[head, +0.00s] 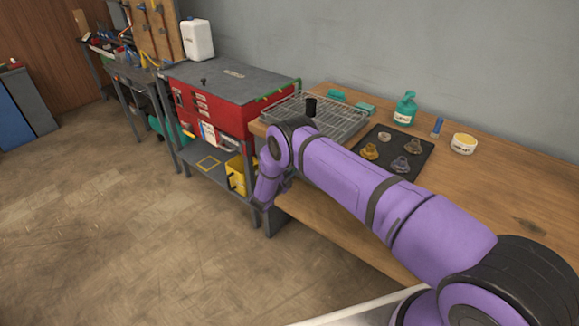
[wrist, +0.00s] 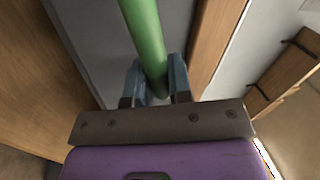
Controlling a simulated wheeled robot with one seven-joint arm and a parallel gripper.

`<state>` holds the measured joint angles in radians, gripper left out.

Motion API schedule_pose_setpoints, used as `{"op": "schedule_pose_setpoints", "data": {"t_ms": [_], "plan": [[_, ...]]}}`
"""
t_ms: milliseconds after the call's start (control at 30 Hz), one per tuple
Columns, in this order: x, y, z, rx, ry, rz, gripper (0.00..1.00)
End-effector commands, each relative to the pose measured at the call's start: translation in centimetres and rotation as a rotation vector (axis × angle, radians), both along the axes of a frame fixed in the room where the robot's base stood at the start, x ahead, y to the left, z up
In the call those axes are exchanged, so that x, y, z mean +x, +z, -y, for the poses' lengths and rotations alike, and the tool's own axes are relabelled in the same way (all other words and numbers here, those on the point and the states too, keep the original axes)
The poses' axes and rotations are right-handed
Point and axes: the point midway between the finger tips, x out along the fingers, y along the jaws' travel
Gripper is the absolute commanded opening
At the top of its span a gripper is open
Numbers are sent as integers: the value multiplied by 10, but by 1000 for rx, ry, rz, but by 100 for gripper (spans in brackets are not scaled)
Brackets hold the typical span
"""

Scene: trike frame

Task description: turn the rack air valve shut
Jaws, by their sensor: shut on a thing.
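In the wrist view, my gripper (wrist: 154,78) has its two blue-grey fingers on either side of a smooth green rod (wrist: 145,32) and is shut on it. The rod runs from the top edge down between the fingers. It looks like a lever handle, but no valve body shows, so I cannot tell its turn position. In the head view, my purple arm reaches across the wooden bench and bends down at its front left corner. My fingers and the rod are hidden or too small to make out there.
The wooden bench (head: 530,205) holds a wire rack (head: 335,118), a dark mat (head: 424,158) with small parts, a green bottle (head: 405,108) and a white tub (head: 463,144). A red chest (head: 228,115) and a yellow bin (head: 237,176) stand left of my arm. The floor in front is clear.

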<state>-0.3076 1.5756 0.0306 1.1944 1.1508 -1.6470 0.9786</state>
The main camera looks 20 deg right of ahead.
Motion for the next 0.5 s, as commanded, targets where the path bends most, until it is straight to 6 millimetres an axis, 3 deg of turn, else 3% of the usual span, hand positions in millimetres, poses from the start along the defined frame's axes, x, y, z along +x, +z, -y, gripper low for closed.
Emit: {"op": "schedule_pose_setpoints", "data": {"t_ms": [500], "plan": [[-1,-21,-2,137,1,183,0]]}}
